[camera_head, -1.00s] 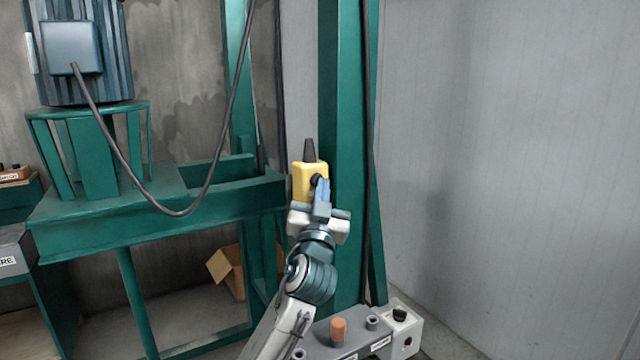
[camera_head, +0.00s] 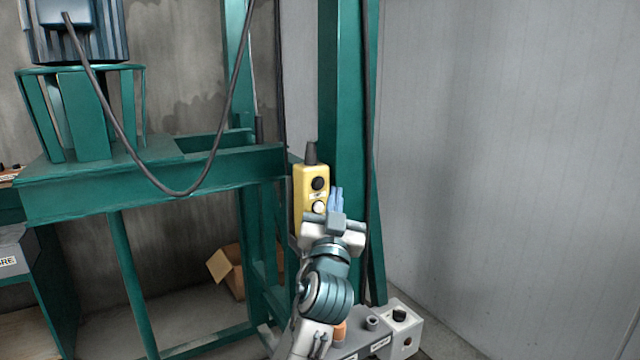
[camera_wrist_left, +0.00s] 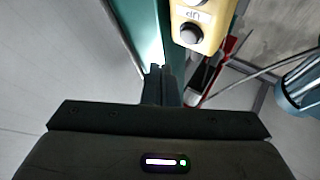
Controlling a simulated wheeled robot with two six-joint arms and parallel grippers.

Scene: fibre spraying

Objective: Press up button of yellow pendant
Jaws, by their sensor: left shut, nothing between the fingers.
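The yellow pendant (camera_head: 300,195) hangs upright against the green post in the head view. A black button (camera_head: 318,184) shows above a white button (camera_head: 319,207), with a small label between them. In the left wrist view the pendant (camera_wrist_left: 212,14) is at the top, its label reading "UP" upside down above a dark round button (camera_wrist_left: 191,34). My left gripper (camera_head: 336,194) is shut and empty, its blue fingertips just right of the pendant's buttons. In the wrist view the fingertips (camera_wrist_left: 160,72) are apart from the button, below and left of it. My right gripper is out of view.
A green post (camera_head: 343,120) stands behind the pendant. A green frame (camera_head: 150,185) with a motor and a dark hanging cable (camera_head: 128,140) is on the left. A grey box with buttons (camera_head: 400,318) is below right. A cardboard box (camera_head: 228,268) lies on the floor.

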